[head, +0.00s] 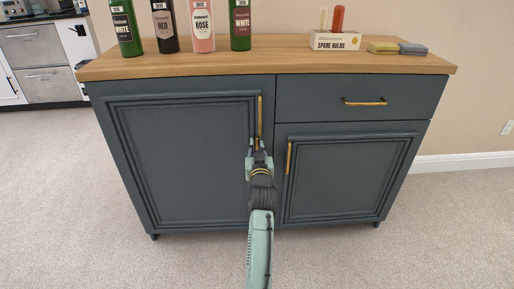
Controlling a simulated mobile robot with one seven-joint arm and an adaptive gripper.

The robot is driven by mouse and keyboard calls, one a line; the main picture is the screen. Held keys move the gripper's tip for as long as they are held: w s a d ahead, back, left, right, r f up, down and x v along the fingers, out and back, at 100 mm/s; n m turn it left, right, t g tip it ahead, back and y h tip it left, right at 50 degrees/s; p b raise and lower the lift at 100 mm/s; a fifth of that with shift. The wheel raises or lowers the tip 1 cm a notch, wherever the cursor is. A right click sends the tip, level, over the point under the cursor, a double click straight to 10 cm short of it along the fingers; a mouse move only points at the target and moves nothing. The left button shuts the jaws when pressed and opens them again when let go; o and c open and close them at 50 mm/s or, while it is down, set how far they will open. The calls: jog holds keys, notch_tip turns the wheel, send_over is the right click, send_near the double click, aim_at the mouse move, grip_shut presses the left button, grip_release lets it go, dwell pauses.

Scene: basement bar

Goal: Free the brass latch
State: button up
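A dark blue-grey cabinet stands ahead. A vertical brass handle (259,117) is on the right edge of its large left door (185,155). A second vertical brass handle (289,158) is on the small right door (342,180), and a horizontal one (364,102) is on the drawer (348,92). I cannot pick out a separate brass latch. My gripper (256,143) is at the lower end of the left door's handle, its fingertips on either side of it in the picture. Whether they touch or grip it is too small to tell. Both doors and the drawer look closed.
The wooden top (270,58) carries several bottles, with a rosé bottle (202,28) among them, a spare bulbs box (335,40) and two sponge-like blocks (398,48). Carpet (440,235) in front and to the right is clear.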

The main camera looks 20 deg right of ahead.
jog(key=shift+r, duration=0.1)
jog(key=m+p, duration=0.2)
jog(key=p, duration=0.1)
jog(key=shift+r+m, duration=0.25)
jog(key=shift+m, duration=0.15)
jog(key=m+p, duration=0.6)
jog(key=shift+r, duration=0.1)
jog(key=m+p, duration=0.4)
jog(key=m, duration=0.1)
jog(key=s+a+f+m+p, duration=0.1)
jog(key=s+a+m, duration=0.25)
jog(key=s, duration=0.65)
jog(key=w+a+r+n+t+y, duration=0.2)
jog(key=w+a+r+n+y, duration=0.1)
jog(key=a+r, duration=0.6)
jog(key=w+a+r+n+t+y, duration=0.2)
jog(key=a+r+n, duration=0.3)
jog(key=a+r, duration=0.5)
jog(key=shift+w+r+t+y, duration=0.3)
jog(key=shift+w+r+y, duration=0.25)
jog(key=shift+r, duration=0.4)
jog(key=shift+s, duration=0.1)
